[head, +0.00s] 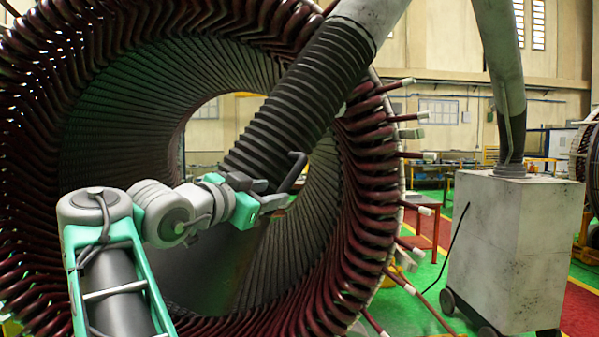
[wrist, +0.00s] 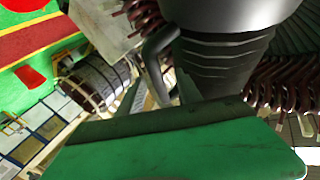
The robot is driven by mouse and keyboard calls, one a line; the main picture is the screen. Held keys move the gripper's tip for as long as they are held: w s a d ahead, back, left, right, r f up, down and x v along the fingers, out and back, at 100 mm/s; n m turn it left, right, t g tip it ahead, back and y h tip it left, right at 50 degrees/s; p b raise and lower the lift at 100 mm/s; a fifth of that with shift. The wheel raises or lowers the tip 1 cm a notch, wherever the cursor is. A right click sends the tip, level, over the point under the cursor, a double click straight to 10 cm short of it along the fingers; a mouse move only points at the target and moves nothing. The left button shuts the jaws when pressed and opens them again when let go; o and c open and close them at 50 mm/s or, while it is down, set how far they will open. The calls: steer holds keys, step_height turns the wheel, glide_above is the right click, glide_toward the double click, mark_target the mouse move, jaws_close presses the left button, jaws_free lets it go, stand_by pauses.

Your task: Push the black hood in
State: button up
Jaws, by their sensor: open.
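The black hood (head: 290,100) is a ribbed black hose end on a grey extraction arm, slanting down across the stator's round opening. A dark handle (head: 297,170) sticks out at its lower end. My gripper (head: 270,192) is at this lower end, close beside the handle, with its jaws open. In the wrist view the hood (wrist: 222,62) fills the upper right and the handle (wrist: 156,62) curves down at its left. My gripper's fingers (wrist: 160,92) point toward the handle there. Whether they touch it cannot be told. The hood's lower rim is partly hidden by my gripper in the head view.
The large stator (head: 365,210) with dark red winding ends surrounds the hood and my arm. Several pale-tipped leads (head: 415,133) stick out on its right. A grey wheeled extraction unit (head: 515,245) stands at right. Green floor (head: 425,305) shows between them.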

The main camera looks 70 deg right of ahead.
mark_target(294, 182)
steer(key=d, duration=0.1)
steer(key=s+d+r, duration=0.1)
steer(key=s+d+g+p, duration=0.1)
steer(key=shift+r+m+h, duration=0.3)
steer(key=d+p, duration=0.2)
steer(key=d, duration=0.2)
steer(key=shift+s+d+f, duration=0.1)
steer(key=shift+s+d, duration=0.05)
steer(key=shift+d, duration=0.1)
steer(key=shift+d+f, duration=0.15)
steer(key=shift+d, duration=0.2)
jaws_close()
stand_by(0.5)
